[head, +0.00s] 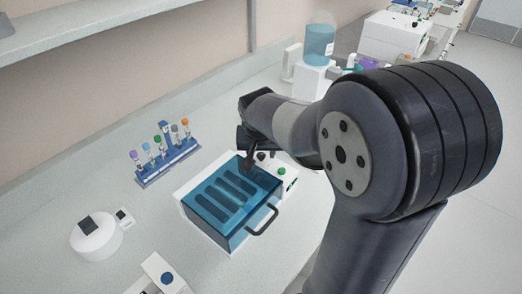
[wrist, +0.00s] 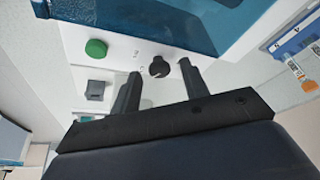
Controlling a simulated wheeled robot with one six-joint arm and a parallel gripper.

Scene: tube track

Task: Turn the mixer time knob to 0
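The mixer is a white box (head: 188,208) with a clear blue lid (head: 232,196), shut, with a dark handle at its front right. In the wrist view its white panel carries a black round knob (wrist: 159,67) with a pale pointer mark. The knob lies between the fingertips of my gripper (wrist: 160,72), which is open, with a gap on both sides. The right fingertip may cover a second dark knob; I cannot tell. The label of the knob is too small to read. In the head view my gripper (head: 248,162) is over the mixer's back edge.
A green button (wrist: 96,48) and a grey switch (wrist: 95,88) are on the same panel. A blue tube rack (head: 168,164) with several capped tubes stands left of the mixer. A round white device (head: 95,238) stands at the front left.

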